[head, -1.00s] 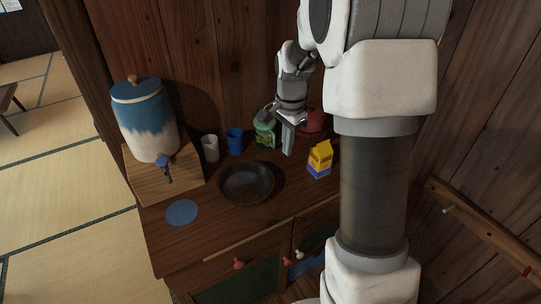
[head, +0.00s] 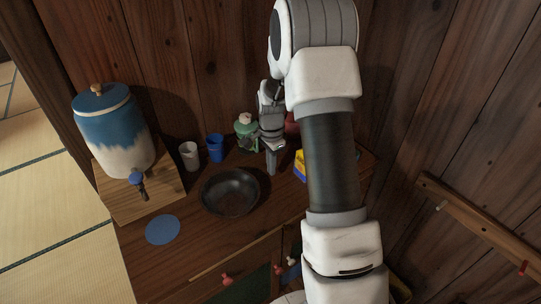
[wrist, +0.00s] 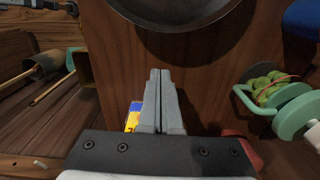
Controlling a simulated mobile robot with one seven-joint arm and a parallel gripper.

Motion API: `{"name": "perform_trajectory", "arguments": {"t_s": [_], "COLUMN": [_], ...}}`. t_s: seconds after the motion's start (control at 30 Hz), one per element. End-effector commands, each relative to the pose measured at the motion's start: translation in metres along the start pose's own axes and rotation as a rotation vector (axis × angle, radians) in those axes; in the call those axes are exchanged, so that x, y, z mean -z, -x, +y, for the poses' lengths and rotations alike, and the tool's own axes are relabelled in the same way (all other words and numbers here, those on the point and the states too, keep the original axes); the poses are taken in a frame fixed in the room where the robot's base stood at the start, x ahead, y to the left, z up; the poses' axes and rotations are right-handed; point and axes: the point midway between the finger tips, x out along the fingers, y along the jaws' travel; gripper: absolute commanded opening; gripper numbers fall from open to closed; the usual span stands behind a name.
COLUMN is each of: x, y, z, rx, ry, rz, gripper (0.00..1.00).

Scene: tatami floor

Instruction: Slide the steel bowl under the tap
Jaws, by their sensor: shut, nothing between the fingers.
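The dark steel bowl (head: 231,192) stands upright on the wooden counter, right of the blue round mat (head: 163,230). The tap (head: 138,181) sticks out from the lower front of the blue and cream dispenser (head: 118,135), above and behind the mat. My gripper (head: 271,172) is shut and empty, pointing down just right of the bowl's far right rim. In the wrist view the shut fingertips (wrist: 160,72) point toward the bowl's edge (wrist: 180,22), with a strip of bare wood between. I cannot tell the fingertips' exact height above the counter.
A white cup (head: 189,156) and a blue cup (head: 216,148) stand behind the bowl. A yellow and blue carton (head: 300,166) is partly hidden by my arm. The counter between bowl and mat is clear.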

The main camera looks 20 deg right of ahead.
Motion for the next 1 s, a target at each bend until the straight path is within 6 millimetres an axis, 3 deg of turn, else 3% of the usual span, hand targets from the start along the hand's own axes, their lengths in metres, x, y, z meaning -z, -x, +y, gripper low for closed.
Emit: {"name": "perform_trajectory", "arguments": {"t_s": [0.1,0.3,0.83,1.0], "x": [-0.003,-0.032,-0.042,-0.062], "y": [-0.023,-0.018,-0.019,-0.019], "z": [0.000,0.000,0.000,-0.001], "rx": [-0.001,0.001,0.001,0.001], "ry": [0.003,0.004,0.002,0.007], "rz": [-0.001,0.000,0.000,0.001], "gripper": [0.00,0.00,0.00,0.00]}}
